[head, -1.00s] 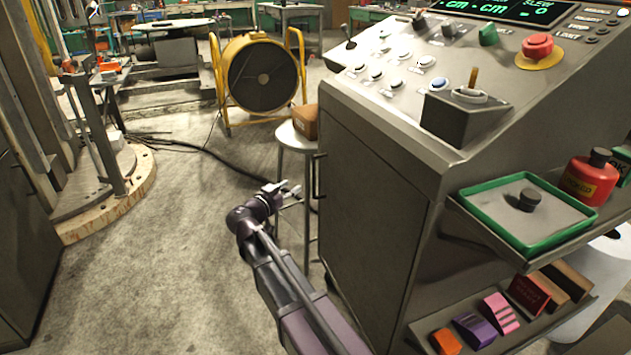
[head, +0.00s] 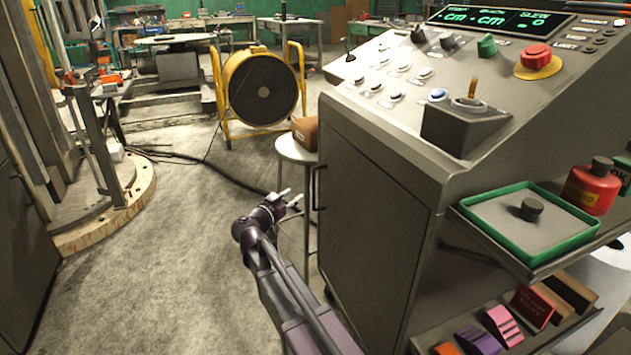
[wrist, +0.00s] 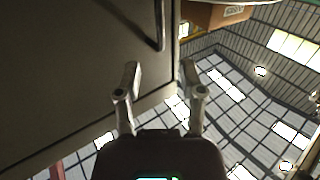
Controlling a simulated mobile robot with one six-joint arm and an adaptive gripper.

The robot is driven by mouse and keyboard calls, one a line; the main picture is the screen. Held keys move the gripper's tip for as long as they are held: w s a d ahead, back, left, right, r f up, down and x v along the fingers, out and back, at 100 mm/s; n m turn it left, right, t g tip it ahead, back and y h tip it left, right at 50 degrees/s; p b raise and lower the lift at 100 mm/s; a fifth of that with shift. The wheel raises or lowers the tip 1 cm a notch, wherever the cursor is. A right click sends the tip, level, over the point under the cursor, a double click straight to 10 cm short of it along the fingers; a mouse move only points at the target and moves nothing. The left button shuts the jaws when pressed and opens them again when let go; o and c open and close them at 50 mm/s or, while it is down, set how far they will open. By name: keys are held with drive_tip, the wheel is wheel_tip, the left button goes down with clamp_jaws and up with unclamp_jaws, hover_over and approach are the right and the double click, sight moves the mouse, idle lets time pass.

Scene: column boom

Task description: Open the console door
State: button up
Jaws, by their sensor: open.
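The console door (head: 372,212) is the grey panel on the console's left side, and it looks shut. Its dark bar handle (head: 314,188) stands upright near the door's far edge. My gripper (head: 293,199) is open and empty, just left of the handle and a little below its middle. In the wrist view the door (wrist: 70,60) fills the upper left, and the handle (wrist: 161,25) is ahead of my open gripper (wrist: 160,70). The fingers look apart from the handle.
A round stool (head: 296,150) with a brown box (head: 305,132) stands just behind the handle. A yellow fan (head: 260,85) stands farther back, with a cable on the floor. A green-rimmed tray (head: 527,222) juts from the console's right. The floor left of my arm is clear.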

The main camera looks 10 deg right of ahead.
sight(313, 181)
drive_tip(key=x, duration=1.1)
drive_tip(key=shift+w+d+f, duration=0.1)
drive_tip(key=shift+c, duration=0.2)
clamp_jaws()
